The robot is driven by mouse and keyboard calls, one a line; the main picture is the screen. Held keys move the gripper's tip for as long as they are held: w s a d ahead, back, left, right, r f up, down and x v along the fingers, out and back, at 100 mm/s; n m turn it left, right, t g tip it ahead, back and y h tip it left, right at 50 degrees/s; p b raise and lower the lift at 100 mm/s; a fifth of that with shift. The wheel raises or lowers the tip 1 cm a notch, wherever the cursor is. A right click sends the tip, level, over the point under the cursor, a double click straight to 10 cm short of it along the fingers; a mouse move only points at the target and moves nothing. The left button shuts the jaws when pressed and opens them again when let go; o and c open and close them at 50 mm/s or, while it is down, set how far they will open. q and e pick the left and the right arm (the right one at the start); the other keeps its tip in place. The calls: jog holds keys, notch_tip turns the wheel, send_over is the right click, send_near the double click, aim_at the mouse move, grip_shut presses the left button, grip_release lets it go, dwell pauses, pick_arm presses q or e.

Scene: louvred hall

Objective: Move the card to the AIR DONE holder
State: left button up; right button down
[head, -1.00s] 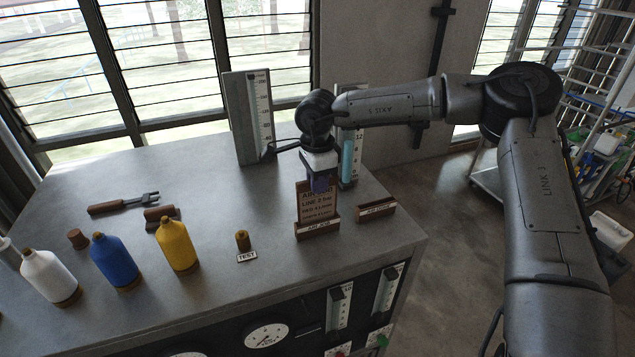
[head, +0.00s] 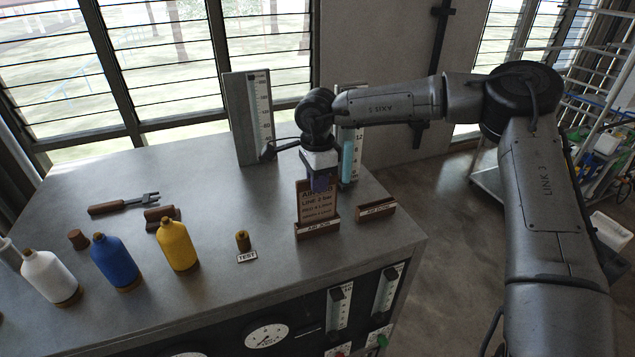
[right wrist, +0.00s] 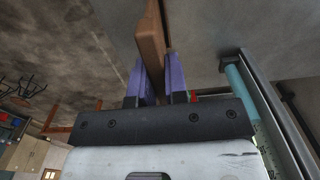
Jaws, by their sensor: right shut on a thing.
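The brown card (head: 317,205) with printed lines stands upright at the wooden holder labelled AIR JOB (head: 317,229) near the bench's right end. My right gripper (head: 320,184) is above the card, pointing down, its blue fingers shut on the card's upper part. In the right wrist view the card (right wrist: 152,45) runs between the two blue fingers (right wrist: 160,85). Whether the card's lower edge is still seated in the holder cannot be told. The other wooden holder (head: 376,210), whose label reads like AIR DONE, is empty just to the right. My left gripper is not in view.
A tall gauge board (head: 248,120) and a blue tube gauge (head: 348,155) stand behind the card. Bench middle is clear.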

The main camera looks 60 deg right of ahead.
jog(key=shift+r, duration=0.2)
jog(key=shift+r+p, duration=0.3)
jog(key=shift+r, duration=0.15)
notch_tip(320, 180, up, 8)
jog(key=p, duration=0.4)
jog(key=shift+f, duration=0.25)
jog(key=shift+r+p, duration=0.35)
jog(key=shift+r, duration=0.1)
